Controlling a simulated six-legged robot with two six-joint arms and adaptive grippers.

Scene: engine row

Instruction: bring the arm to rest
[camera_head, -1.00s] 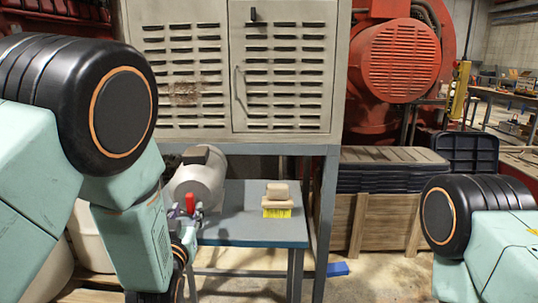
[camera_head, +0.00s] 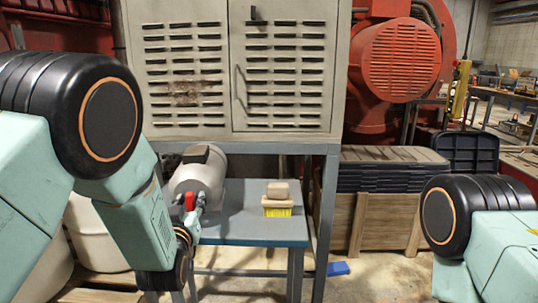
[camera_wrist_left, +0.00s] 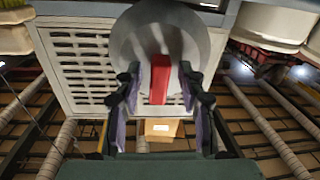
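My left arm comes in from the left in the head view, its forearm hanging down beside the workbench. My left gripper (camera_head: 191,212) is by the bench's left end, in front of a grey motor-like cylinder (camera_head: 205,176). In the left wrist view the gripper (camera_wrist_left: 160,95) has its two fingers apart. A red bar (camera_wrist_left: 160,78) shows in the gap, with space on both sides, in front of the grey cylinder's round end (camera_wrist_left: 135,45). The red bar (camera_head: 190,201) also shows in the head view. Its depth between the fingers is unclear. My right gripper is out of view.
A brush with yellow bristles (camera_head: 277,211) lies on the blue-grey bench (camera_head: 250,232). A vented metal cabinet (camera_head: 235,70) stands above. A wooden crate (camera_head: 380,222) is at the right. A blue block (camera_head: 338,268) lies on the floor. The bench right of the brush is clear.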

